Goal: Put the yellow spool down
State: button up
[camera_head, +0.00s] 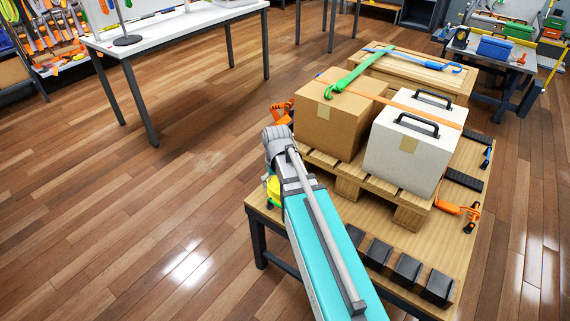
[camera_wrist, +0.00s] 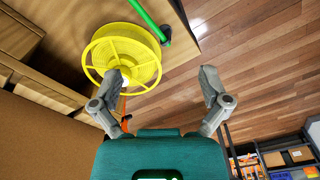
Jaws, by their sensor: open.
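The yellow spool (camera_wrist: 128,42) is a round, spoked reel in the wrist view, lying on the wooden tabletop close to its edge. In the head view only a small yellow part (camera_head: 273,187) shows beside my arm, at the table's left edge. My gripper (camera_wrist: 160,74) is open, its fingers wide apart with nothing between them. The left fingertip overlaps the spool's lower part in the picture; I cannot tell whether they touch. The right finger is clear of the spool, over the floor. My arm hides most of the spool in the head view.
A pallet (camera_head: 349,187) on the table (camera_head: 390,278) carries a cardboard box (camera_head: 335,125) and a white case (camera_head: 408,165). A green bar (camera_wrist: 148,18) lies close to the spool. Dark blocks (camera_head: 407,268) line the front edge.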

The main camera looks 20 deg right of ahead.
jog(key=s+a, duration=0.5)
jog(key=s, duration=0.4)
jog(key=shift+g, duration=0.3)
jog(key=shift+s+a, duration=0.1)
notch_tip(320, 180, up, 16)
jog(key=p, duration=1.6)
jog(key=shift+f, duration=0.1)
jog(key=shift+c, duration=0.3)
jog(key=c, duration=0.4)
jog(key=shift+c, duration=0.4)
